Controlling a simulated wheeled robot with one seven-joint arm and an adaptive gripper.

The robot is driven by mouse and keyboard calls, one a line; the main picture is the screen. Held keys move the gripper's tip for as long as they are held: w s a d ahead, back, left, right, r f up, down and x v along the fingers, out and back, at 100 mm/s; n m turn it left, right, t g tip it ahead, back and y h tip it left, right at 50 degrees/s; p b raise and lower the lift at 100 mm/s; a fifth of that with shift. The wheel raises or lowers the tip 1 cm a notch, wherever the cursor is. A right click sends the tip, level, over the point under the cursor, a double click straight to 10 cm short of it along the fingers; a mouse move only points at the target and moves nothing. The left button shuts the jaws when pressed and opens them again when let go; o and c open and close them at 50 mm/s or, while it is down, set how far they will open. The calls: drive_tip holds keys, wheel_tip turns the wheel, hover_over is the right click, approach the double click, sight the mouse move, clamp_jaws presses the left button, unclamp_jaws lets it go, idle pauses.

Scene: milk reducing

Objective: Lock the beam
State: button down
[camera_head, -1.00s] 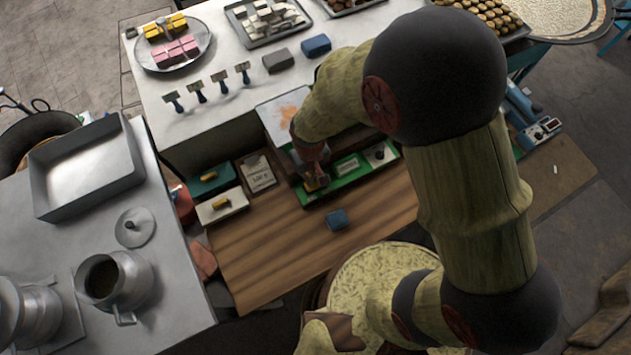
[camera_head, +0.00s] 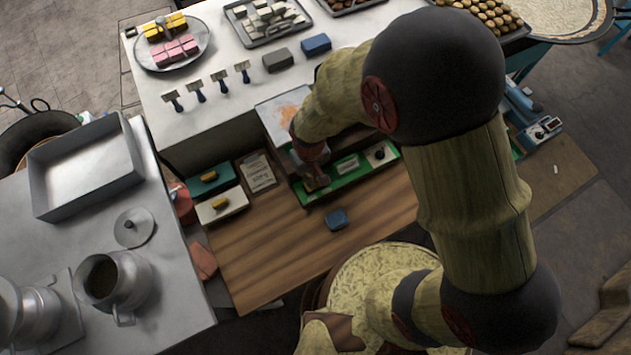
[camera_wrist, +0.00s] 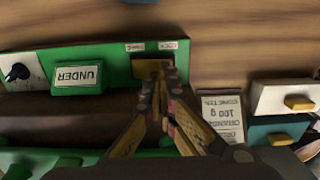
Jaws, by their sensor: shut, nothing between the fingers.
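The green front panel (camera_head: 352,177) of the scale stands on the wooden board, and my gripper (camera_head: 316,184) is at its left part in the head view. In the wrist view the panel (camera_wrist: 112,66) bears a white label reading UNDER (camera_wrist: 78,76), a black knob (camera_wrist: 18,72) and two small white tags (camera_wrist: 150,46) on its edge. My gripper (camera_wrist: 160,76) is shut, its fingertips at the panel just beneath the tags. A small brownish piece (camera_wrist: 148,67) shows at the tips; the fingers partly hide it, and I cannot tell its position. The beam cannot be made out.
A blue block (camera_head: 336,219) lies on the wooden board (camera_head: 290,250) in front. The white counter (camera_head: 215,120) with scrapers is behind; the board's front is mostly clear.

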drive_tip(key=shift+f+b, duration=1)
drive_tip(key=shift+f, duration=0.4)
idle(0.7)
drive_tip(key=shift+r+p, duration=2.45)
drive_tip(key=shift+r, duration=1.1)
